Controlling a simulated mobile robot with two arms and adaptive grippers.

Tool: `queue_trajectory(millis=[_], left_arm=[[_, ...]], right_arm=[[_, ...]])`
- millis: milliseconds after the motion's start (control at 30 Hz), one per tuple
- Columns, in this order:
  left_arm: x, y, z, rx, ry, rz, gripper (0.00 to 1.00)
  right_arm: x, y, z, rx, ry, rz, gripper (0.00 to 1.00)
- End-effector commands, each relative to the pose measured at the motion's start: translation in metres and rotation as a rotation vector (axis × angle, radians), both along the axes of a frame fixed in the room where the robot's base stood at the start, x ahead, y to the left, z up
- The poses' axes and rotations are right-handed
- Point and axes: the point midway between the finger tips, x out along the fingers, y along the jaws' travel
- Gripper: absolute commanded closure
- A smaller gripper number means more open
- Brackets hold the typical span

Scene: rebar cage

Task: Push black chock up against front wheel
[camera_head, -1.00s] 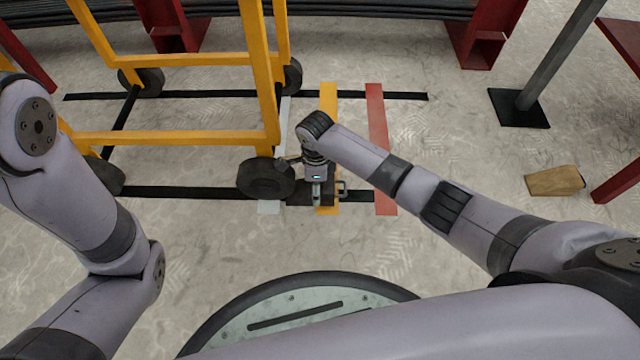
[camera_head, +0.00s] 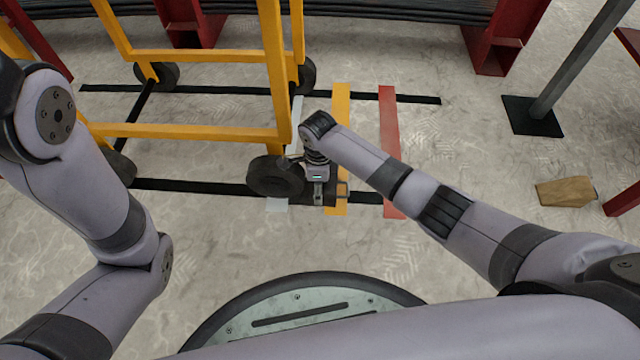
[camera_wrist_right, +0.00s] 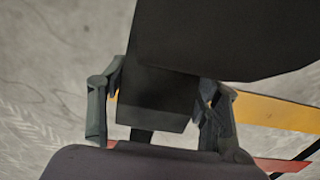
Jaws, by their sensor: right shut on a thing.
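The front wheel (camera_head: 275,176) is the dark caster at the near right corner of the yellow cart frame (camera_head: 190,131). The black chock (camera_head: 302,197) is on the floor just right of this wheel, partly hidden by my right gripper (camera_head: 318,196). In the right wrist view, the fingers stand on either side of the dark chock (camera_wrist_right: 158,98) and are shut on it. A larger black shape fills the top of that view, probably the wheel. I cannot tell whether chock and wheel touch. My left arm shows at the left, but its gripper is out of view.
A yellow stripe (camera_head: 341,110) and a red stripe (camera_head: 388,130) lie across black floor lines right of the wheel. A wooden block (camera_head: 565,191) lies at the right, near a grey post with a black base plate (camera_head: 532,116). Floor between is clear.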

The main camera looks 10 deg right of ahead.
Motion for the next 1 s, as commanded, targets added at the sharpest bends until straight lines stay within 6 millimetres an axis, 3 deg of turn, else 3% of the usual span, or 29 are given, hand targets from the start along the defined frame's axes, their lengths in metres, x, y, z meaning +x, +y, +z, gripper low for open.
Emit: queue_trajectory(millis=[367, 700, 867, 1000], left_arm=[[0.000, 0.000, 0.000, 0.000, -0.001, 0.000, 1.00], [0.000, 0.001, 0.000, -0.003, 0.001, -0.001, 1.00], [0.000, 0.001, 0.000, -0.002, 0.001, -0.001, 1.00], [0.000, 0.000, 0.000, -0.001, -0.001, -0.001, 1.00]], right_arm=[[0.001, 0.003, 0.001, 0.007, -0.004, 0.000, 0.19], [0.000, 0.002, 0.001, 0.005, -0.002, 0.000, 0.19], [0.001, 0.003, 0.020, 0.008, -0.005, 0.001, 0.19], [0.001, 0.003, 0.049, 0.009, -0.007, 0.002, 0.19]])
